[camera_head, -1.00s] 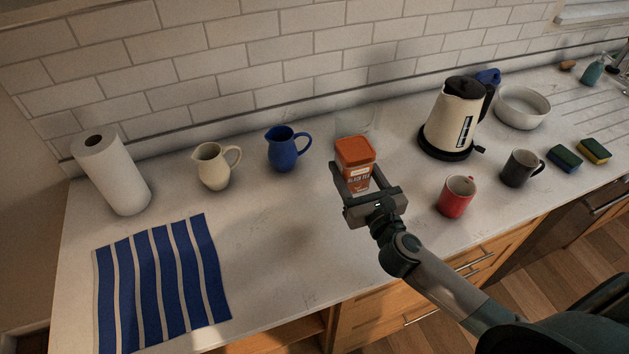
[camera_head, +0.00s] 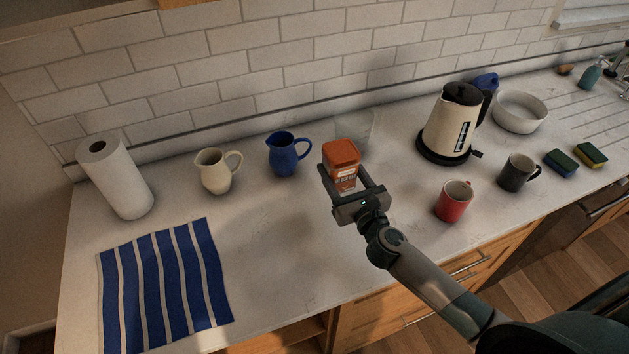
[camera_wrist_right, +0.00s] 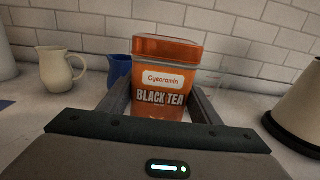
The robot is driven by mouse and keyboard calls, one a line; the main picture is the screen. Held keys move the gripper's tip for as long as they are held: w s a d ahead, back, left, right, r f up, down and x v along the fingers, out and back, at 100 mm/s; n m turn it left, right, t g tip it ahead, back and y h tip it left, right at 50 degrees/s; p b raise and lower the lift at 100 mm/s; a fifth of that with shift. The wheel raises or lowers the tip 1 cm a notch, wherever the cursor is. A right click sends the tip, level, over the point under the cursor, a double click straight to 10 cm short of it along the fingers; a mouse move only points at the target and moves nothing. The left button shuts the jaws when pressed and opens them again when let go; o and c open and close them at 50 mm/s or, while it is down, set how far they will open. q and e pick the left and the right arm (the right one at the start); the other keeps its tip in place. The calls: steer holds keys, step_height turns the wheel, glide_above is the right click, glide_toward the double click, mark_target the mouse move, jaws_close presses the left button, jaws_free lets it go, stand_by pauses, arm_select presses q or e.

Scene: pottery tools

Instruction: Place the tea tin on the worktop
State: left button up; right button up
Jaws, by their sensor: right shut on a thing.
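The tea tin (camera_head: 342,160) is orange with an orange lid and a white band, and it stands upright. It also shows in the right wrist view (camera_wrist_right: 166,72), where its label reads "BLACK TEA". My right gripper (camera_head: 348,182) is shut on the tin, with one finger on each side of it. The tin's base is hidden behind the gripper, so I cannot tell whether it touches the worktop. The pale worktop (camera_head: 270,240) runs along the tiled wall. My left gripper is not in view.
A blue jug (camera_head: 285,156) and a cream jug (camera_head: 216,172) stand left of the tin. A kettle (camera_head: 452,122), a red mug (camera_head: 453,202) and a dark mug (camera_head: 516,174) stand to the right. A clear container (camera_head: 356,128) is behind. The worktop left of the gripper is free.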

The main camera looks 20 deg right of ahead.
steer(key=w+a+f, duration=0.4)
steer(key=w+a, duration=0.1)
steer(key=shift+w+f, duration=0.1)
steer(key=shift+f+b, duration=0.95)
steer(key=shift+f, duration=1)
steer(key=shift+f, duration=0.2)
steer(key=o, duration=1.2)
